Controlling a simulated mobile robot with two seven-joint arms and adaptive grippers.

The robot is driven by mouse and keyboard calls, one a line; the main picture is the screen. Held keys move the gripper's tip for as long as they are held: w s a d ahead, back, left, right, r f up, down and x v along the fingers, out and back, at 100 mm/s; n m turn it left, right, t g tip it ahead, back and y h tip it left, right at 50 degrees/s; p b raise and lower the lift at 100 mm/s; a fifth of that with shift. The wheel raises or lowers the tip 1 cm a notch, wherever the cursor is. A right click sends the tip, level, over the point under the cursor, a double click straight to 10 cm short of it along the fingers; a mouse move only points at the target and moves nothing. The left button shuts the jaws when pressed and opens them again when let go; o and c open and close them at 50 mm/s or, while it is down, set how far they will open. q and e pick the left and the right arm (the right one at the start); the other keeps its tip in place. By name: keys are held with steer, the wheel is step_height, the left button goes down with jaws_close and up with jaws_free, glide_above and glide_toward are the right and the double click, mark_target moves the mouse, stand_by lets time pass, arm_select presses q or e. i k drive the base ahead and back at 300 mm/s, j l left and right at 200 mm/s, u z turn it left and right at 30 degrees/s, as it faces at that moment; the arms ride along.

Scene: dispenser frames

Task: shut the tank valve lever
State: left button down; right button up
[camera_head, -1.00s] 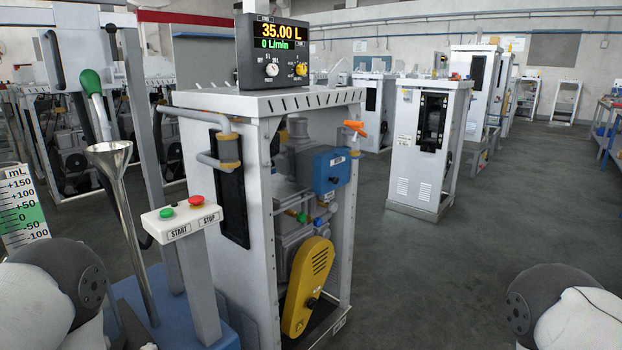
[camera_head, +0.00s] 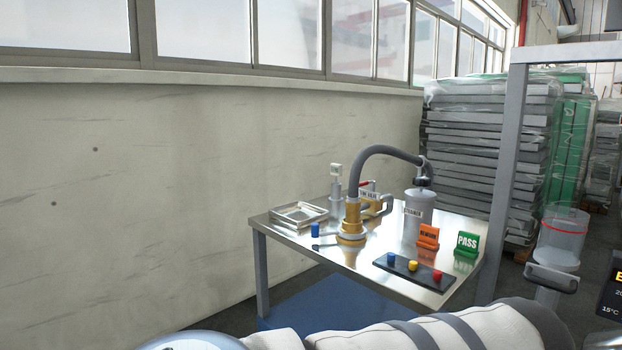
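I cannot tell for sure which of these is the tank valve lever. A thick grey hose (camera_head: 385,150) arches from the brass fitting to a grey strainer cylinder (camera_head: 419,207). My arm crosses the bottom edge. Neither gripper shows.
A shallow metal tray (camera_head: 299,214) lies at the table's left. A black block (camera_head: 415,272) with blue, yellow and red knobs is in front. An orange sign (camera_head: 428,238) and a green PASS sign (camera_head: 467,242) stand at the right. A grey post and a clear container (camera_head: 560,240) are farther right.

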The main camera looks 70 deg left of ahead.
mark_target(372, 181)
steer(key=i+j+u, duration=0.1)
steer(key=j+u, duration=0.35)
steer(key=i+j+u, duration=0.15)
steer(key=j+u, duration=0.2)
steer(key=u, duration=0.15)
steer(key=i+j+u, duration=0.2)
steer(key=u, duration=0.25)
steer(key=i+j+u, duration=0.25)
steer(key=u, duration=0.2)
steer(key=k+j+z, duration=0.5)
steer(key=z, duration=0.15)
